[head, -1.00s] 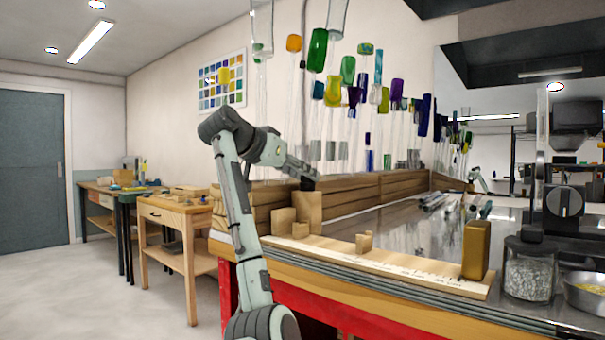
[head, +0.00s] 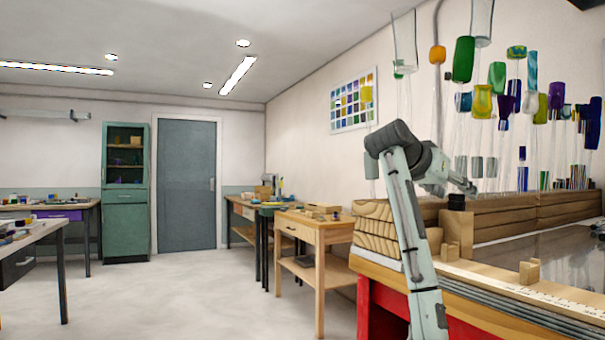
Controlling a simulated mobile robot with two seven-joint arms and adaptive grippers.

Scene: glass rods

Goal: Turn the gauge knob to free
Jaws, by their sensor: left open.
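The gauge (head: 563,292) appears to be the long pale wooden board with scale marks along the front of the bench. A tall wooden block (head: 457,230) stands at its left end and a small notched block (head: 530,271) farther right. I cannot make out the knob for certain. My left arm rises in front of the bench and bends over to the right. My left gripper (head: 457,203) is small and dark at its end, at the top of the tall block. It is open; whether it touches anything there is unclear. My right gripper is out of view.
Stacked wooden beams (head: 505,222) line the back of the bench, below hanging coloured glass pieces (head: 483,101). A wooden side table (head: 310,226) stands left of the bench. The floor (head: 190,300) is open at left, with a door (head: 187,185) beyond.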

